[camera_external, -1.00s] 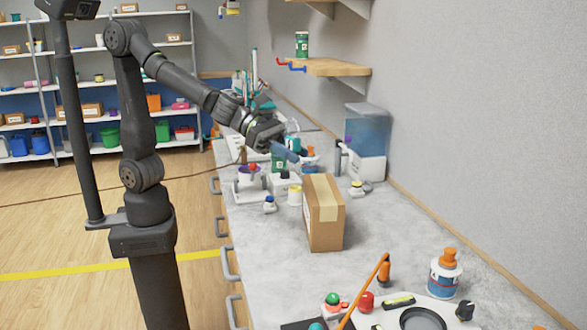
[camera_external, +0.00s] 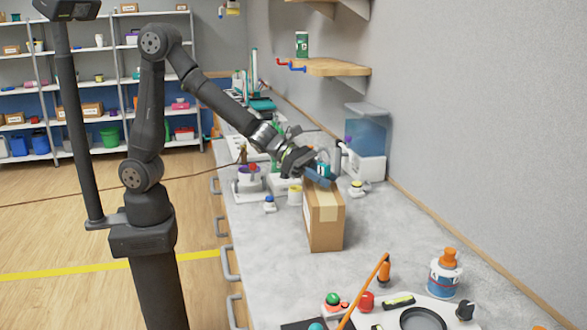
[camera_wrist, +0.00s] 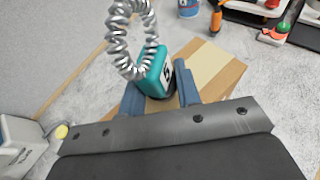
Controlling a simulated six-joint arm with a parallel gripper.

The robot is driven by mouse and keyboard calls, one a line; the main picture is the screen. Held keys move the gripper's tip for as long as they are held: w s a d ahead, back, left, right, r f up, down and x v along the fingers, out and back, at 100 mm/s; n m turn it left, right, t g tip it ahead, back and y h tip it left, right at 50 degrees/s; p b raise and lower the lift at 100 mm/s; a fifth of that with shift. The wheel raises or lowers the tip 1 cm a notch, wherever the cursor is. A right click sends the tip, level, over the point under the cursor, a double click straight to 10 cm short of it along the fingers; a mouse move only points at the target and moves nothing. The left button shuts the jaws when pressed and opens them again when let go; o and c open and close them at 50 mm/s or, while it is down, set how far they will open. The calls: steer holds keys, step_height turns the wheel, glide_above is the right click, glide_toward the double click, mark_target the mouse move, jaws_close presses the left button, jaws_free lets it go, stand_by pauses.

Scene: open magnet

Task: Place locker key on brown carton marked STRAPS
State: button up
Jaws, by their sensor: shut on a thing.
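The locker key shows in the wrist view as a teal tag (camera_wrist: 156,76) with a white number label and a silver coiled cord (camera_wrist: 122,48). My gripper (camera_wrist: 160,92) is shut on the tag, with a blue finger on either side. The brown carton (camera_wrist: 212,66) with a pale tape strip lies right below and beyond the fingers. In the external view the carton (camera_external: 325,225) stands upright on the counter, and my gripper (camera_external: 322,174) is at its top far edge. I cannot tell if the tag touches the carton. No STRAPS marking is readable.
A white and blue bottle with an orange cap (camera_external: 444,275) and a tray of small items (camera_external: 400,315) are on the near counter. Bare counter (camera_external: 385,225) lies right of the carton.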

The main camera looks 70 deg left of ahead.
steer(key=shift+f, duration=0.5)
steer(key=shift+f, duration=0.15)
steer(key=o, duration=0.9)
steer(key=shift+o, duration=0.2)
steer(key=shift+r, duration=0.2)
steer(key=v, duration=1.2)
steer(key=shift+w+d+f, duration=0.1)
steer(key=shift+f, duration=0.1)
